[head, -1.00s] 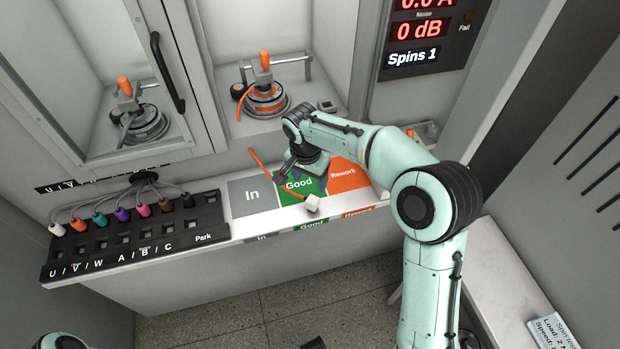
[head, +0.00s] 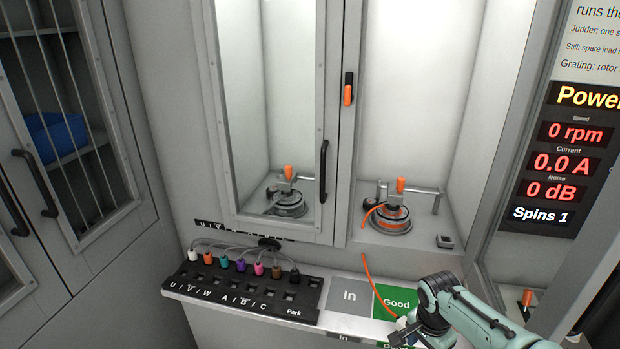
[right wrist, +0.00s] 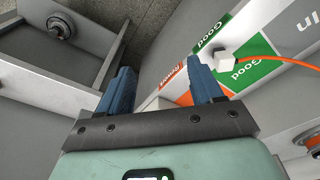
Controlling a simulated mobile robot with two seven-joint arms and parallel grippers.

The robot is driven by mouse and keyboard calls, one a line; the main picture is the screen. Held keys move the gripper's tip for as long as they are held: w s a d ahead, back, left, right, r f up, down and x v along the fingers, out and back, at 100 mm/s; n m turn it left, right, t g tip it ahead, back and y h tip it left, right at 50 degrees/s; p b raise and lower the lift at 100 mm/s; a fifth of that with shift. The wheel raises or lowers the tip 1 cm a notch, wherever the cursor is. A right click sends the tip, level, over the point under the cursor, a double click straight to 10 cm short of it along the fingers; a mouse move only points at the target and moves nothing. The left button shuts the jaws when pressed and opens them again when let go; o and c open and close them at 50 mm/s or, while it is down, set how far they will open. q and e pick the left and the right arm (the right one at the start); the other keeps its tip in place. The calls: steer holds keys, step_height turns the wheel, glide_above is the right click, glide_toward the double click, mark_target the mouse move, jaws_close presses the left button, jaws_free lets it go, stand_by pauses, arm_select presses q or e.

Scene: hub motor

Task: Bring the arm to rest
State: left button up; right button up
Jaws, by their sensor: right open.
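My right arm comes in at the lower right of the head view. Its gripper (right wrist: 160,70) is open in the right wrist view, with nothing between the two blue fingers. In the head view the wrist (head: 432,310) is over the Good area, and the fingers are hardly visible. A white connector (right wrist: 226,60) on an orange lead (right wrist: 275,60) lies at the green Good label (right wrist: 243,72), beside one finger and apart from it. In the head view the orange lead (head: 372,288) hangs below the hub motor (head: 392,218). My left gripper is out of view.
The hub motor stands in an open bay; a glass door (head: 275,120) with a black handle is left of it. A socket board (head: 240,292) with several coloured plugs lies on the shelf. The In area (head: 349,296) is clear. A display (head: 560,160) reads 0 rpm.

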steer(key=s+a+f+n+g+y+p, duration=0.1)
steer(key=s+a+f+n+y, duration=0.25)
steer(key=f, duration=0.75)
steer(key=s+a+f+n+p, duration=0.15)
steer(key=s+a+f, duration=0.4)
steer(key=f, duration=0.55)
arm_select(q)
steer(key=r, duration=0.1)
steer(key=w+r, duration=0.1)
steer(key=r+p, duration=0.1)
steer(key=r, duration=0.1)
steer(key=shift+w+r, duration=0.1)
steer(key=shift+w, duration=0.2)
arm_select(e)
steer(key=s+a+f+n, duration=0.1)
steer(key=s+f, duration=0.2)
steer(key=s, duration=0.4)
steer(key=s+a+f+y, duration=0.1)
steer(key=s+a+f, duration=0.1)
steer(key=s, duration=0.5)
steer(key=s+a+f+n, duration=0.1)
steer(key=s+f, duration=0.3)
steer(key=s, duration=0.3)
steer(key=shift+a+n+g, duration=0.2)
steer(key=shift+n+g, duration=0.1)
steer(key=shift+r, duration=0.1)
